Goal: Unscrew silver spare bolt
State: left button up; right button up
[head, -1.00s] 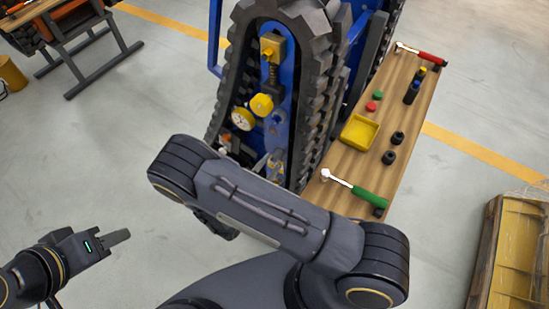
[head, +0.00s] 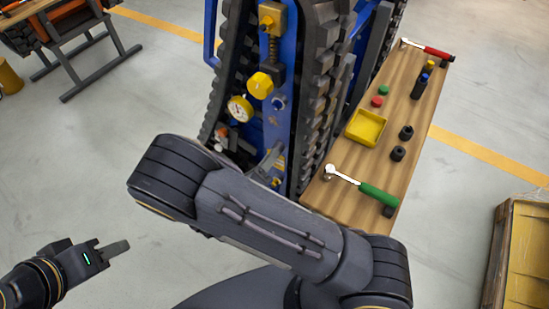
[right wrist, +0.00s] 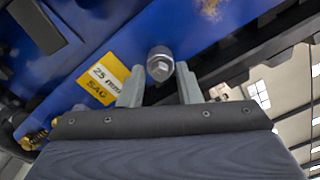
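The silver bolt (right wrist: 160,63) has a hex head and stands out from the blue frame (right wrist: 205,25) of the tracked carrier. It shows in the right wrist view beside a yellow "25 mm SAG" label (right wrist: 103,78). My right gripper (right wrist: 158,84) is open, with its two grey fingers on either side of the bolt's line. The bolt head appears between or just beyond the fingertips; I see no grip on it. In the head view my right forearm hides most of that gripper. My left gripper (head: 115,249) is off to the lower left, away from everything; its finger gap is not clear.
The carrier's black tracks (head: 318,70) flank the blue frame, with a yellow knob (head: 260,85) and a gauge (head: 240,108). A wooden bench (head: 335,207) at right holds ratchets, sockets and a yellow tray (head: 381,122). A crate (head: 532,260) stands lower right.

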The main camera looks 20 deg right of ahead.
pick_arm(q)
notch_tip(320, 180, down, 8)
jog(key=b, duration=0.7)
pick_arm(e)
jog(key=m, duration=1.1)
jog(key=shift+m, duration=0.4)
pick_arm(q)
jog(key=shift+r, duration=0.2)
pick_arm(e)
jog(key=shift+r, duration=0.1)
